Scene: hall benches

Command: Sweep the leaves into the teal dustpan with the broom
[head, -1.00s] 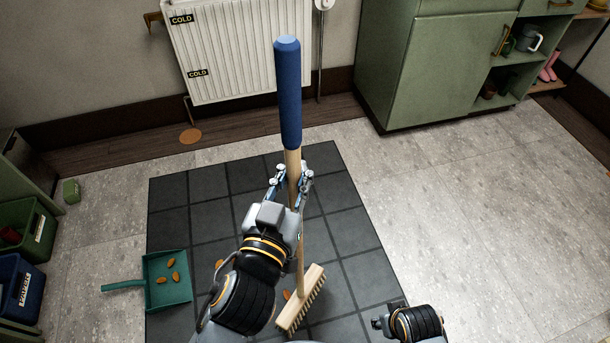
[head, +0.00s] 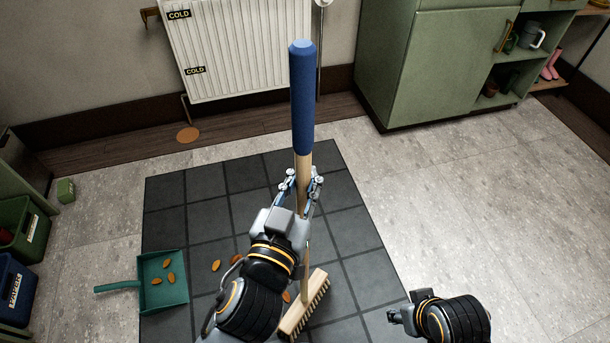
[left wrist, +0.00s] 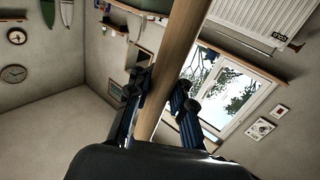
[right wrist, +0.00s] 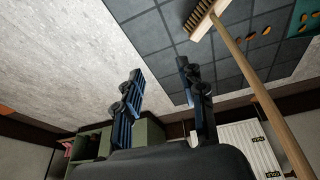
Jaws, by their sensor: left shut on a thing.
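My left gripper (head: 303,184) is shut on the wooden handle of the broom (head: 303,110), just below its blue grip. The broom stands nearly upright, with its bristled head (head: 304,305) low over the dark tiles. The teal dustpan (head: 175,297) lies at the left of the tiles and has several orange leaves (head: 168,278) in it. Two more leaves (head: 215,266) lie on the tiles between dustpan and broom, and one (head: 287,296) shows beside the broom head. My right gripper (head: 393,316) is low at the right. It shows open and empty in the right wrist view (right wrist: 160,80).
The dark tiled mat (head: 350,232) lies on pale flooring with free room at the right. A white radiator (head: 245,50) and a green cabinet (head: 420,75) stand at the back. Green (head: 20,230) and blue (head: 15,290) crates are at the left edge.

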